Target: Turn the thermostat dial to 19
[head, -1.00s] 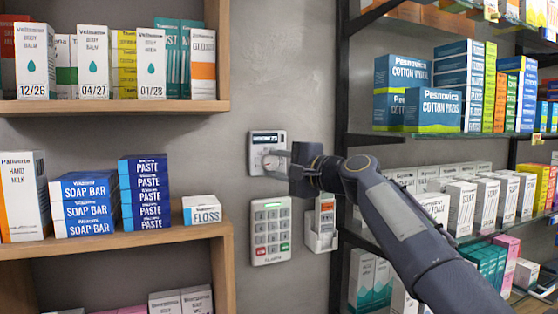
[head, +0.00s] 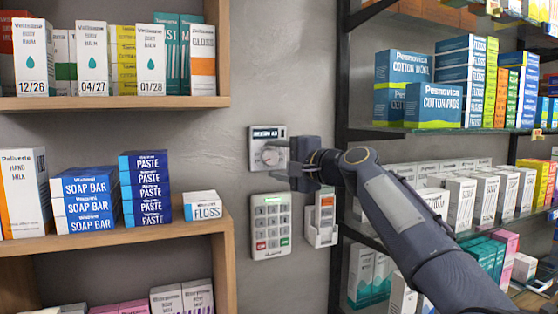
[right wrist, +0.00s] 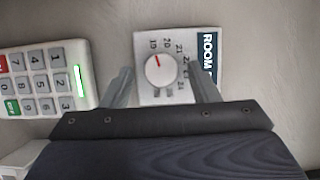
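The white thermostat (head: 267,148) is fixed to the grey wall, with a dark display along its top; the display text is too small to read surely. In the right wrist view its round white dial (right wrist: 160,71) shows a red pointer directed at about the 19 mark, near the 20. My right gripper (right wrist: 160,68) is open, its two fingers apart on either side of the dial; contact cannot be made out. In the head view the right gripper (head: 283,164) comes in from the right and partly covers the thermostat. My left gripper is out of view.
A keypad (head: 270,226) is on the wall just below the thermostat. A small white holder (head: 321,232) hangs to its right. A wooden shelf (head: 190,235) with boxes stands left, and a black-framed shelf (head: 342,100) with many boxes stands right.

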